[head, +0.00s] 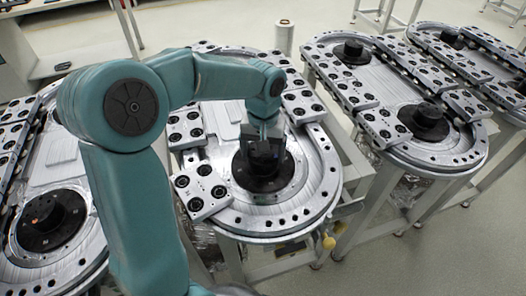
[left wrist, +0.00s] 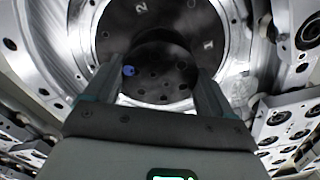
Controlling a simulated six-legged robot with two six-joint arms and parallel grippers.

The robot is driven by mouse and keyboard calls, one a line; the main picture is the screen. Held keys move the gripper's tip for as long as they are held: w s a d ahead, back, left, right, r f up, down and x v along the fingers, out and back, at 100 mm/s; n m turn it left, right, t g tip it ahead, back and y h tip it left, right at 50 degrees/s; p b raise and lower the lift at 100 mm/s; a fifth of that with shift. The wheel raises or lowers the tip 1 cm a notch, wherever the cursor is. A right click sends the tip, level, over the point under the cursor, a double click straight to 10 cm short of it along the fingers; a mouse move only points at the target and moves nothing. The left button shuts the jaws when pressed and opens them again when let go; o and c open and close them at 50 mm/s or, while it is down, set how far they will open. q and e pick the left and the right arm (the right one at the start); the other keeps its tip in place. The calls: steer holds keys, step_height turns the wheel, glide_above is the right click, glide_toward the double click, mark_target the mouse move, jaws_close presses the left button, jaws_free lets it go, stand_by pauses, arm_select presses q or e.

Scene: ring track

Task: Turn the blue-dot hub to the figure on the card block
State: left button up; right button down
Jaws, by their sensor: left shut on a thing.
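The blue-dot hub (head: 262,180) is a black round hub in the near end of the middle ring track. My left gripper (head: 263,150) reaches down onto it from above. In the left wrist view, the two fingers of my left gripper (left wrist: 162,72) stand on either side of the hub's raised round middle (left wrist: 165,62) and are shut on it. The blue dot (left wrist: 129,71) shows beside the left finger. White figures, a 2 and a 1, are on the black disc (left wrist: 165,20) around it. I cannot make out the card block. My right gripper is not in view.
The middle ring track (head: 312,200) carries grey drilled blocks (head: 200,188). Similar tracks with black hubs stand to the left (head: 52,220) and right (head: 424,122). A white cylinder (head: 284,38) stands behind. A yellow knob (head: 329,242) sits below the near rim.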

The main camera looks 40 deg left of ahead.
arm_select(q)
steer(key=n, duration=0.3)
steer(key=shift+w+a+r+n+b, duration=0.1)
steer(key=shift+w+r+n+b, duration=0.05)
steer(key=shift+n+b, duration=0.2)
steer(key=shift+n, duration=1.75)
steer(key=shift+b, duration=0.3)
steer(key=o, duration=0.9)
steer(key=shift+c, duration=0.2)
step_height(320, 180, up, 16)
steer(key=p, duration=0.2)
steer(key=shift+r, duration=0.15)
steer(key=shift+s, duration=0.25)
